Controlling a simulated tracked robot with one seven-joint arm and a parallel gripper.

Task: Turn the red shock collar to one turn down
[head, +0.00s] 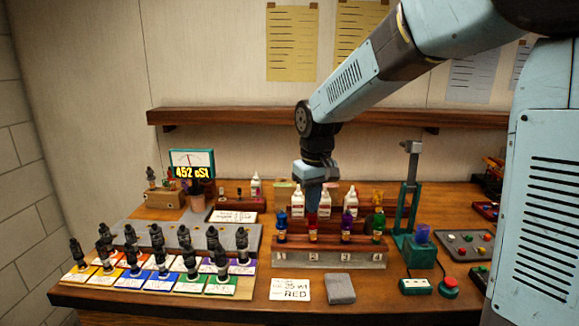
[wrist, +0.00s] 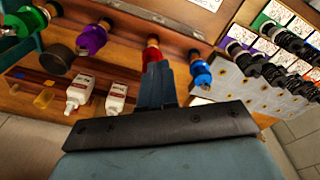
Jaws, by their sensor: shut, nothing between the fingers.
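The red shock (head: 313,230) stands upright in the second slot of the wooden shock rack (head: 345,257), between a blue shock (head: 281,229) and a purple shock (head: 346,228). My gripper (head: 312,208) points down right over the red shock and hides its top. In the wrist view my gripper's fingertips (wrist: 156,68) are together, right at the red shock (wrist: 152,50); I cannot tell whether they touch it. The jaws are shut with nothing held. The collar's turn position is too small to read.
A green shock (head: 378,225) fills the fourth slot. White bottles (head: 325,203) stand behind the rack. A teal press (head: 408,205) stands to the right. A card marked RED (head: 290,290) and a grey block (head: 340,289) lie in front. Several black shocks (head: 158,250) stand on coloured cards at left.

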